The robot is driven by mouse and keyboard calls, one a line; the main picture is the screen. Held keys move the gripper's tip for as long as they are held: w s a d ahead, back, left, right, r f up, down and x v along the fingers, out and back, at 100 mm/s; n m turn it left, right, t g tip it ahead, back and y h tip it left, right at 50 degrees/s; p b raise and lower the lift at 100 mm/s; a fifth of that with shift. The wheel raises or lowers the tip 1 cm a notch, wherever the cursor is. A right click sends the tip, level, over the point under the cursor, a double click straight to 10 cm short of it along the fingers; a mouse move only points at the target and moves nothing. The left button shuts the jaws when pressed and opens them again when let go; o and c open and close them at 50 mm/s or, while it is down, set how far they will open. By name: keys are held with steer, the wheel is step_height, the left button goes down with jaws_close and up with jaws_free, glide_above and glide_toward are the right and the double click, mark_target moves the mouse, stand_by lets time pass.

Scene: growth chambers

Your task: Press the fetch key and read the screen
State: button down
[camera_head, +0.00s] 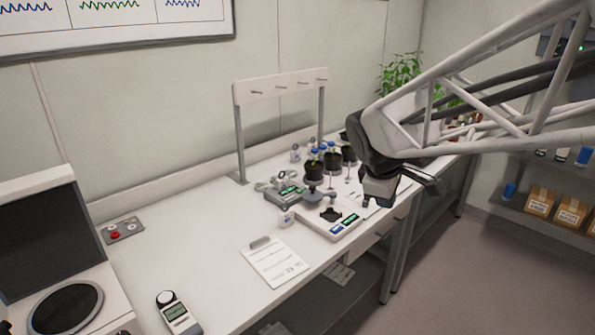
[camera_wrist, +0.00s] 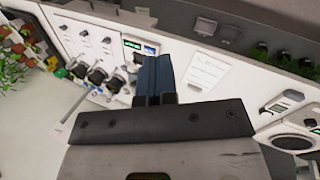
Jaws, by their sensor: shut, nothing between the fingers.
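A flat white device (camera_head: 318,228) with a dark plate and a lit green and blue screen (camera_head: 345,224) stands near the bench's front edge. Its screen also shows in the wrist view (camera_wrist: 133,44), just beyond my fingers. A second grey device (camera_head: 284,197) with a small green display stands behind it. I cannot make out a fetch key or read any screen text. My gripper (camera_head: 380,190) hangs above the bench, to the right of the white device and apart from it. In the wrist view its dark blue fingers (camera_wrist: 155,64) are together and empty, hiding part of the bench.
A red-button panel (camera_head: 115,235) lies farther left. The left bench middle is mostly clear.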

steer(key=w+a+f+n+h, duration=0.1)
steer(key=w+a+n, duration=0.1)
steer(key=w+n, duration=0.35)
steer(key=w+a+n, duration=0.2)
steer(key=w, duration=0.6)
steer(key=n+t+h, duration=0.1)
steer(key=n+t, duration=0.3)
steer(key=n, duration=1.5)
glide_above(287, 196)
step_height(287, 196, down, 14)
steer(key=shift+f, duration=0.15)
steer(key=shift+f, duration=0.1)
steer(key=shift+f, duration=4.3)
